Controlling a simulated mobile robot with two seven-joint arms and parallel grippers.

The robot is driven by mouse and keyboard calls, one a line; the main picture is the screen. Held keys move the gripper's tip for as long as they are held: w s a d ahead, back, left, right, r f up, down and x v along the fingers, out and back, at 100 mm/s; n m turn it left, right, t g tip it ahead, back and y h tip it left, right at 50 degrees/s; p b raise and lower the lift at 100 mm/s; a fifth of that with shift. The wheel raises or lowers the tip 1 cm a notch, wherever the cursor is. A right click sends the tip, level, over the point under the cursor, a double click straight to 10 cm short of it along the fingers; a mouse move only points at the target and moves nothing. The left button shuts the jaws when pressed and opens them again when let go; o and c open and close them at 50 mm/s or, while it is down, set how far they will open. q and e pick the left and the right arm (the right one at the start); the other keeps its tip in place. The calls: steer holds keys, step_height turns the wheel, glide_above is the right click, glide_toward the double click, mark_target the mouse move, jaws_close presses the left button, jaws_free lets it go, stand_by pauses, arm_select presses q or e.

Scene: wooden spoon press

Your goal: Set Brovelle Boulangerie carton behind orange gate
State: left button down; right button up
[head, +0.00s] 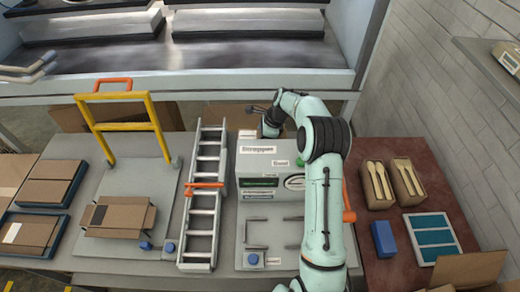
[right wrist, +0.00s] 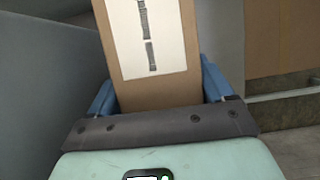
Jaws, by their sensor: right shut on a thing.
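A brown carton (right wrist: 185,90) with a white label and dark, unreadable print fills the middle of the right wrist view, between the blue fingers of my right gripper (right wrist: 160,90). The gripper is shut on it. In the head view my right gripper (head: 268,124) is behind the grey strapper machine (head: 262,160), largely hidden by my arm. An orange bar (head: 205,185) crosses the ladder-like roller track (head: 203,215); another orange bar (head: 348,200) stands right of the machine, partly behind my arm. I cannot tell which is the orange gate. My left gripper is not in view.
A yellow frame with an orange top (head: 126,100) stands over a grey plate, with an open carton (head: 118,217) in front. Flat cardboard (head: 48,183) lies at left. The red-brown table (head: 385,235) holds spoon boxes (head: 378,185), a blue block (head: 383,238) and a tray (head: 432,238).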

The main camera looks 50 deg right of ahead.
steer(key=shift+f, duration=2.2)
steer(key=shift+f, duration=0.15)
steer(key=o, duration=1.3)
